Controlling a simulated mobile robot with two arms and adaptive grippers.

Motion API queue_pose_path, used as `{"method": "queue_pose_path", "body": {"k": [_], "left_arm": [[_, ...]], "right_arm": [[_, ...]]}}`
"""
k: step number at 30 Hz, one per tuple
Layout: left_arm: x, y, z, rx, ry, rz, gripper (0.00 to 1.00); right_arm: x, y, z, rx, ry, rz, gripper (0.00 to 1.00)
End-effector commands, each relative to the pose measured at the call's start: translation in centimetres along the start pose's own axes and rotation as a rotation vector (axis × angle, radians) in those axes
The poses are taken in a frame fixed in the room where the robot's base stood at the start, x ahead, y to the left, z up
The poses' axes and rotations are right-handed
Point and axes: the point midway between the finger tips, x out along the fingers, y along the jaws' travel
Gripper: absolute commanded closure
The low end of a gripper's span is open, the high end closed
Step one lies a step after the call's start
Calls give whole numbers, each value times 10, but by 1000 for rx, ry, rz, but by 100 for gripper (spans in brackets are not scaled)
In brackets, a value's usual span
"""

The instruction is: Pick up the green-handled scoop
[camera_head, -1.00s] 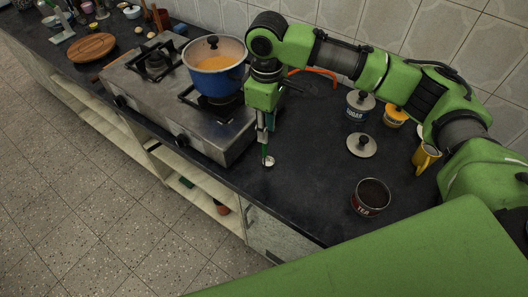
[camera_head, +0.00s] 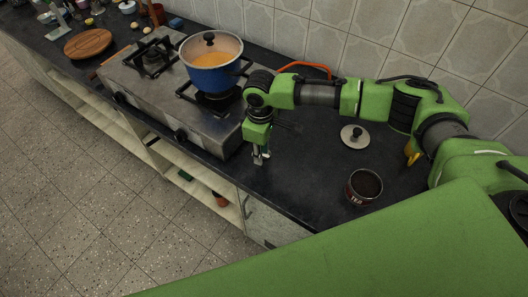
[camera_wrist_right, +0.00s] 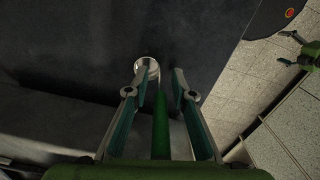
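The green-handled scoop lies between the fingers of my right gripper in the right wrist view. Its green handle (camera_wrist_right: 161,125) runs up between them, and its shiny steel bowl (camera_wrist_right: 147,68) lies just beyond the fingertips over the dark counter. My right gripper (camera_wrist_right: 157,82) is open, one finger on each side of the handle, with a visible gap on the right. In the head view the right gripper (camera_head: 260,160) points down near the counter's front edge, right of the stove, and largely hides the scoop.
A stove (camera_head: 160,95) with a blue pot (camera_head: 212,75) stands left of the gripper. An open tea tin (camera_head: 362,187) and a round lid (camera_head: 355,136) are on the counter (camera_head: 300,180) to the right. A yellow mug (camera_head: 411,155) is mostly hidden by my arm.

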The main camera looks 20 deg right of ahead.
Motion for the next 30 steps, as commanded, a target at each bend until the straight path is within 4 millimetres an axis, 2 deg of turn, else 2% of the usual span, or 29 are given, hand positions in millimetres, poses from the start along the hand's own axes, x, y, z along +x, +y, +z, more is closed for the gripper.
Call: {"method": "queue_pose_path", "body": {"k": [5,8,23,26,30], "left_arm": [[0,1,10,0,-14,2,15],[0,2,12,0,-17,2,15],[2,1,11,-1,-16,1,15],[5,1,11,-1,-16,1,15],[14,1,11,-2,-14,1,15]], "right_arm": [[0,0,0,0,0,0,77],[0,0,0,0,0,0,100],[-2,0,-1,1,2,0,100],[-8,0,0,1,2,0,100],[-26,0,-2,0,5,1,100]]}}
